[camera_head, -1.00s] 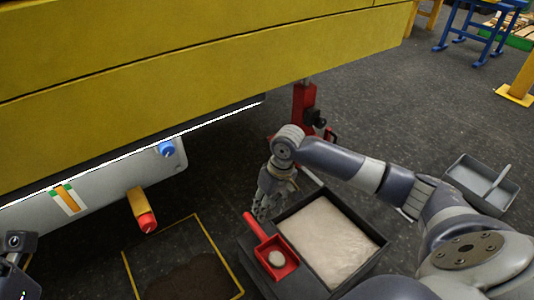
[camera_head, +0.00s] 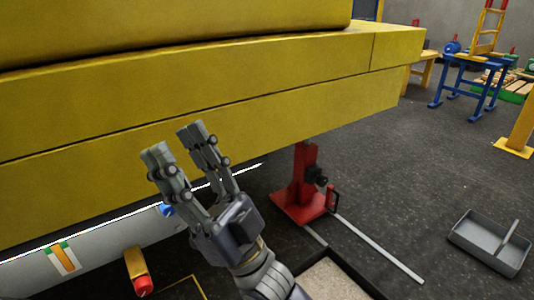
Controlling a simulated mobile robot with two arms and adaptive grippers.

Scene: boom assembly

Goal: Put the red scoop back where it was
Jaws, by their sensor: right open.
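The red scoop is not in view now. It showed a second ago beside the bin of pale powder, with a small pale round patch in it. My right gripper (camera_head: 174,142) is raised in front of the yellow beam, fingers spread and pointing up, with nothing between them. The black bin (camera_head: 355,273) with pale powder (camera_head: 333,284) shows only partly at the bottom edge, right of my right wrist. The place where the scoop lay is below the picture or behind my right arm. My left gripper is not in view.
A long yellow beam (camera_head: 300,110) spans the view. A red stand (camera_head: 302,190) is under its right part. A grey tray (camera_head: 490,243) is on the floor at right. A red-tipped yellow cylinder (camera_head: 137,270) and a blue knob (camera_head: 166,209) are at lower left. Dark floor is open at right.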

